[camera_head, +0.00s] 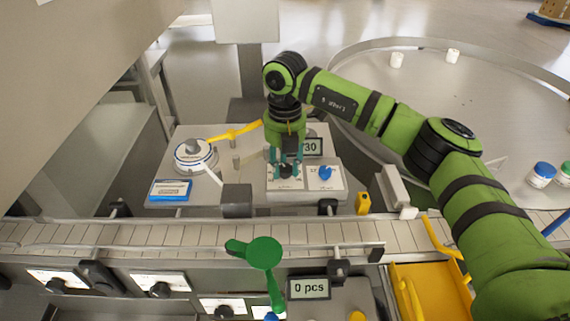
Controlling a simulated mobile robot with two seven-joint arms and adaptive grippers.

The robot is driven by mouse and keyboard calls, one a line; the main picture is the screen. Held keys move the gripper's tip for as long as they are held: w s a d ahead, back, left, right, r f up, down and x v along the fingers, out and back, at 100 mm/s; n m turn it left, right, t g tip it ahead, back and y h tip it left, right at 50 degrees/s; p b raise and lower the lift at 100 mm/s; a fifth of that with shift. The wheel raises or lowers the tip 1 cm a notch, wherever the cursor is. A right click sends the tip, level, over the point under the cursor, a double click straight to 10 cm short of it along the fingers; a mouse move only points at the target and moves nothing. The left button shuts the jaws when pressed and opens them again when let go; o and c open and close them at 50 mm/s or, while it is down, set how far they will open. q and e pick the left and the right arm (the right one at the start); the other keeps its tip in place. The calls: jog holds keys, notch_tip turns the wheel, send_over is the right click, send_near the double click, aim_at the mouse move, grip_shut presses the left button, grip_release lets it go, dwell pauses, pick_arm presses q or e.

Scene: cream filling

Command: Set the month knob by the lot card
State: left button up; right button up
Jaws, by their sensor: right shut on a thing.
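A panel box (305,190) on the grey plate behind the conveyor carries a black knob (285,171) and a blue knob (325,173) on white dial faces. The dial lettering is too small to read, so I cannot tell which is the month knob. My right gripper (285,168) points down over the panel and is shut on the black knob, partly hiding it. A small display (312,147) behind the panel shows "30", partly covered by my gripper. A blue-edged block with a white label (171,188), possibly the lot card, lies at the plate's left; its text is unreadable. My left gripper is not in view.
A white round device (195,153) with a yellow lever (237,133) stands left of my gripper. The conveyor (150,236) runs across in front. A green paddle (265,253), a "0 pcs" display (309,288) and a yellow tray (432,285) are nearer. A round table (450,85) stands behind right.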

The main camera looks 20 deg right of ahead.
aim_at(285, 167)
dwell(0.3)
jog(key=o, duration=1.1)
jog(key=shift+o, duration=0.2)
jog(key=shift+r, duration=0.1)
notch_tip(285, 167, up, 12)
